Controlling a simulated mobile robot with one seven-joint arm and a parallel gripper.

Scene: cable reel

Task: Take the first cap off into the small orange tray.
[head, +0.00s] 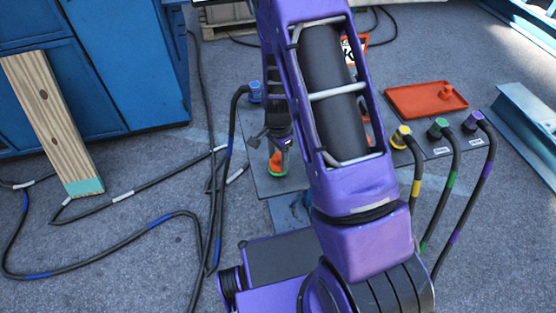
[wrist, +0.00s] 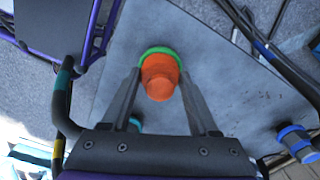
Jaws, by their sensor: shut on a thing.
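My gripper (wrist: 160,76) points down with its two fingers on either side of an orange cap (wrist: 159,78), and is shut on it. A green ring (wrist: 158,51) shows around the cap's far edge. The cap also shows in the head view (head: 276,168), low over a grey plate (head: 262,184); I cannot tell whether it touches what is under it. The small orange tray (head: 410,99) lies on the floor to the right of my arm. A small orange piece, like another cap (head: 446,91), stands in its right part.
Yellow (head: 401,137), green (head: 438,127) and purple (head: 473,121) plugs with cables stand on a plate below the tray. A blue plug (head: 254,92) stands left of my gripper.

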